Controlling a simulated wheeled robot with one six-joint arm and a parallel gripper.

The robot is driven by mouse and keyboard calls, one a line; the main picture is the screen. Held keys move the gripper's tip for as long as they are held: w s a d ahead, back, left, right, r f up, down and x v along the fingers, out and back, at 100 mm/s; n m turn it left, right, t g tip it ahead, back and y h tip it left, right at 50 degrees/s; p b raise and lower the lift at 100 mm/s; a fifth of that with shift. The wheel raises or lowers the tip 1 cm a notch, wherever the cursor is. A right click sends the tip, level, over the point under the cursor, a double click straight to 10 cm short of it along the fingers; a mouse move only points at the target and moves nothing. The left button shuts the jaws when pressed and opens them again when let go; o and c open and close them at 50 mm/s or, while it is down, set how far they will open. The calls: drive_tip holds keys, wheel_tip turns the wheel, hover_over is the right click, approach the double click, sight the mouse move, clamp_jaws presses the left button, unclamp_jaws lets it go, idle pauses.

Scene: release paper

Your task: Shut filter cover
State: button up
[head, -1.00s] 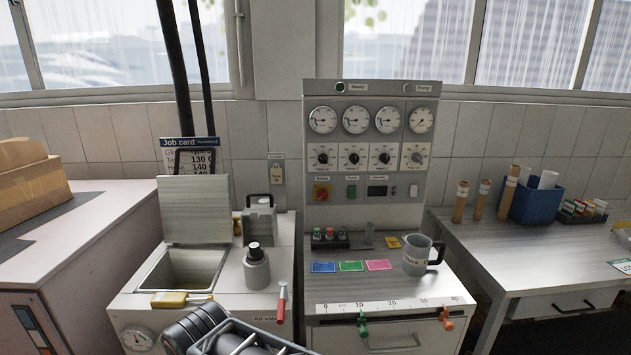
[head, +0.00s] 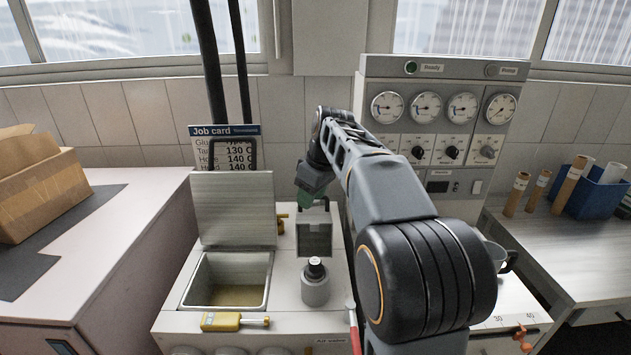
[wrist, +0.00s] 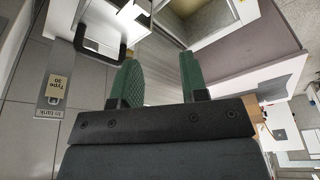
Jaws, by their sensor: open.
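The filter housing (head: 314,240) is a small grey box on the left cabinet top, behind a grey bottle with a black cap. A black arched handle (head: 326,204) rises at its back; in the wrist view a black handle (wrist: 121,50) shows to the left of the fingers. I cannot tell clearly how far the cover is tilted. My gripper (head: 312,196) has green fingers and is just above and behind the housing, close to the handle. In the wrist view my gripper (wrist: 160,68) is open, with nothing between its fingers.
The square tank (head: 232,279) left of the housing is open, its lid (head: 234,210) standing upright. A capped bottle (head: 315,285) stands in front of the housing. A yellow tool (head: 235,321) lies at the front edge. The gauge panel (head: 440,110) rises to the right.

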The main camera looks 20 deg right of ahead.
drive_tip(key=w+d+r+n+y+p, duration=0.2)
drive_tip(key=w+d+r+n+p, duration=0.25)
drive_tip(key=w+d+n, duration=0.4)
drive_tip(key=shift+m, duration=0.85)
drive_tip(key=x, duration=0.4)
drive_tip(key=d+b+x, duration=0.1)
drive_tip(key=x, duration=0.3)
drive_tip(key=d+b+x, duration=0.1)
drive_tip(key=x, duration=0.2)
drive_tip(key=shift+w+a+f, duration=0.2)
drive_tip(key=shift+f, duration=0.5)
drive_tip(key=shift+c, duration=0.2)
clamp_jaws()
